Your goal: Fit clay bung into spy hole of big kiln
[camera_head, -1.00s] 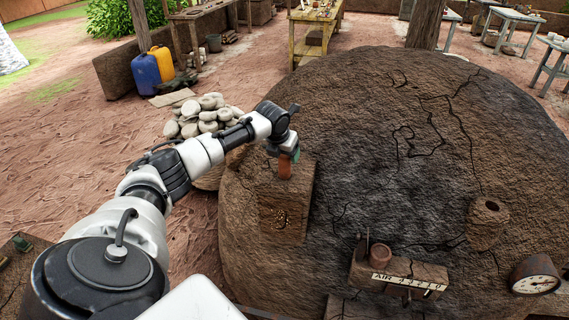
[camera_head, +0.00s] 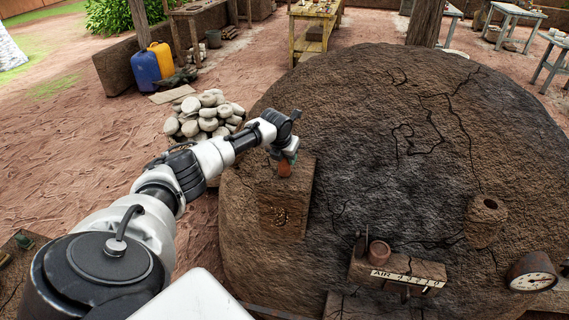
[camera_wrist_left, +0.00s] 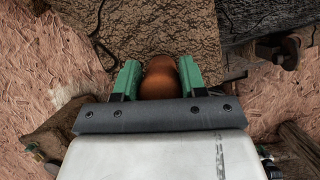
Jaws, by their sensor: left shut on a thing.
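My left gripper (camera_head: 285,160) is over the top of a square block (camera_head: 288,205) on the left of the big kiln (camera_head: 400,130). Its green jaws are shut on an orange-brown rounded clay piece, which looks like the clay bung (camera_head: 284,169). In the left wrist view the bung (camera_wrist_left: 160,78) sits between the green fingers (camera_wrist_left: 158,80). I cannot tell whether it touches the block. A raised boss with a round dark opening, apparently the spy hole (camera_head: 490,205), is on the kiln's right. My right gripper is not in view.
A ledge marked AIR (camera_head: 400,272) carries a reddish clay piece (camera_head: 379,252). A round dial (camera_head: 532,272) is at lower right. A pile of pale stones (camera_head: 206,115) lies behind my left arm. Blue and yellow jugs (camera_head: 153,70) and a yellow table (camera_head: 314,28) stand farther back.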

